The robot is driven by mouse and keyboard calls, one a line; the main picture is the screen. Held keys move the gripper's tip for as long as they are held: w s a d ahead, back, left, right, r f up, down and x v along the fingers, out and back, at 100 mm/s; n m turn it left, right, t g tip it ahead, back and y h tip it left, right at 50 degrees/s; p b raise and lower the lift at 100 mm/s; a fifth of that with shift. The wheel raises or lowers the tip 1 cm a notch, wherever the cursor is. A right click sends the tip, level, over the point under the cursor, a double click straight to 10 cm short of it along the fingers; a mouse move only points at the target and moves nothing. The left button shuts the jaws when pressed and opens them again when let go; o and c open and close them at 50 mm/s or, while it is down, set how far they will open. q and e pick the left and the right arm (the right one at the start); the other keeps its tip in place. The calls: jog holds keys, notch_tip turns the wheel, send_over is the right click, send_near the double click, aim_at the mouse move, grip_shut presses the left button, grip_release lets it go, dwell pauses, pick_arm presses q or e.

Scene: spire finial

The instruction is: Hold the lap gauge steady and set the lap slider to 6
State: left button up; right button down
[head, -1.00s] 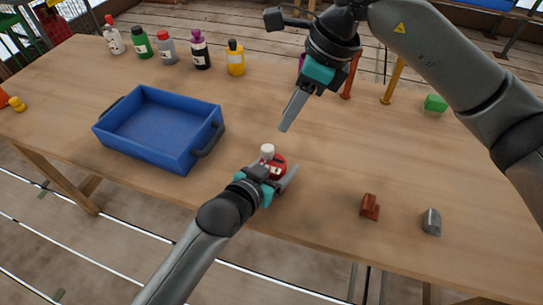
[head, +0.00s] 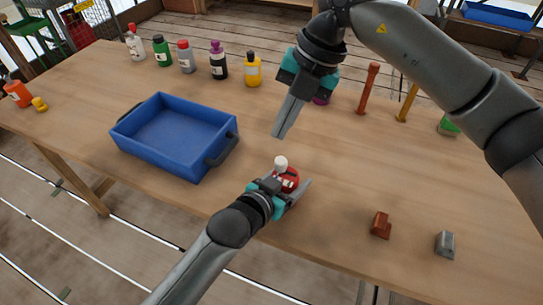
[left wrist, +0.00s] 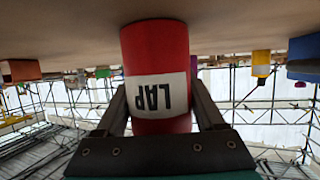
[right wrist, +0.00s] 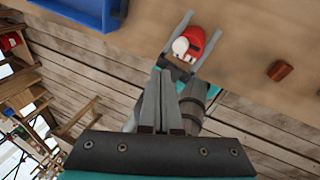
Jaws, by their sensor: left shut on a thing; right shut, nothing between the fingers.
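The lap gauge is a red cylinder (head: 291,180) standing near the table's front edge, with a white knob (head: 281,162) at its top. In the left wrist view its red body (left wrist: 155,50) fills the middle, and its white label reads LAP upside down. My left gripper (head: 290,189) is shut on the red body, one finger on each side. My right gripper (head: 281,133) is shut and empty, above the table and apart from the knob. The right wrist view shows the gauge (right wrist: 194,36) beyond the right fingertips (right wrist: 168,75). I cannot make out a scale or slider reading.
A blue tray (head: 124,133) stands left of the gauge. A brown block (head: 381,225) and a grey block (head: 445,244) lie to the right. Several bottles line the back left edge. A red-brown post (head: 368,88) stands behind. The table around the gauge is clear.

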jog(key=s+a+f+m, duration=0.2)
jog(key=a+f+m, duration=0.4)
jog(key=f+m, duration=0.45)
jog(key=shift+m+g, duration=0.3)
jog(key=shift+m, duration=0.35)
jog(key=d, duration=0.1)
jog(key=w+d+r, duration=0.1)
jog(key=w+d, duration=0.1)
jog(key=d, duration=0.1)
jog(key=shift+d+r, duration=0.1)
jog(key=shift+r, duration=0.1)
jog(key=shift+s+d, duration=0.35)
jog(key=shift+d, duration=0.55)
jog(key=shift+s+d, duration=0.35)
jog(key=shift+d, duration=0.55)
pick_arm(q)
jog(key=shift+f, duration=0.15)
pick_arm(e)
jog(key=v, duration=1.2)
jog(key=shift+a, duration=0.25)
